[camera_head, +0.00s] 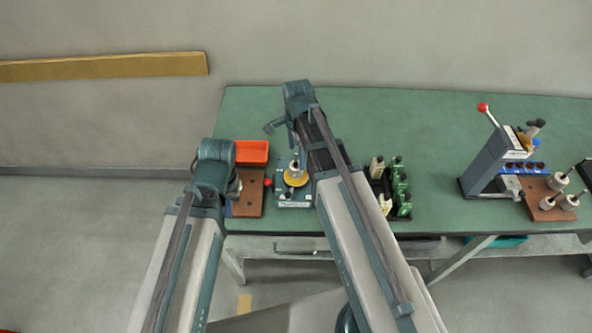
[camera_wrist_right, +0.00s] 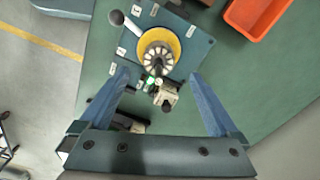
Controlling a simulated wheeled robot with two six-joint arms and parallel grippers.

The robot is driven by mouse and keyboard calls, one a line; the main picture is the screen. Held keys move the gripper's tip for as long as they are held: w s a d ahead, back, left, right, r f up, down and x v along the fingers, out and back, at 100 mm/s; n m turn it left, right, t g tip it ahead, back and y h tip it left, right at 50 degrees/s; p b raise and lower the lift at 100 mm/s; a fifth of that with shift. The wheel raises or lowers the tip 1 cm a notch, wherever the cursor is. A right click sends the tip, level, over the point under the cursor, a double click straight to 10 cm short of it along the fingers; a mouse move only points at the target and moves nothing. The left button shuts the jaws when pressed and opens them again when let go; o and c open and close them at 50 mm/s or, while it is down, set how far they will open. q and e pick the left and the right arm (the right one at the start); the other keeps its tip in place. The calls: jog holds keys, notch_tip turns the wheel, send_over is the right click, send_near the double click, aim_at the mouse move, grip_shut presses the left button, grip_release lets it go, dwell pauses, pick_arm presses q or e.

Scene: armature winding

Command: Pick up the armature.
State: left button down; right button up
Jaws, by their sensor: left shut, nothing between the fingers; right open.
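The armature (camera_wrist_right: 157,56), a pale slotted core with a shaft, stands in a yellow ring (camera_wrist_right: 172,39) on a blue-grey winding base (camera_wrist_right: 192,48). In the head view the armature (camera_head: 294,166) stands upright above the yellow ring (camera_head: 297,181), just left of my right forearm. My right gripper (camera_wrist_right: 162,92) is open and empty, its fingers spread on either side of the near part of the base, with the armature beyond the tips. My left gripper (camera_head: 237,187) is shut and empty over the left of the table, largely hidden by its own wrist.
An orange bin (camera_head: 252,152) and a brown wooden block (camera_head: 248,204) lie left of the base. A black rack (camera_head: 378,188) with green and white pieces stands right of my right arm. A lever press (camera_head: 492,160) and another brown block (camera_head: 541,207) are farther right.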

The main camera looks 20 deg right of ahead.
aim_at(296, 166)
jog(key=f+b, duration=0.4)
jog(key=shift+s+a+f, duration=0.15)
jog(key=shift+a+f, duration=0.05)
jog(key=shift+f, duration=0.2)
jog(key=shift+r, duration=0.1)
jog(key=shift+c, duration=0.4)
grip_shut()
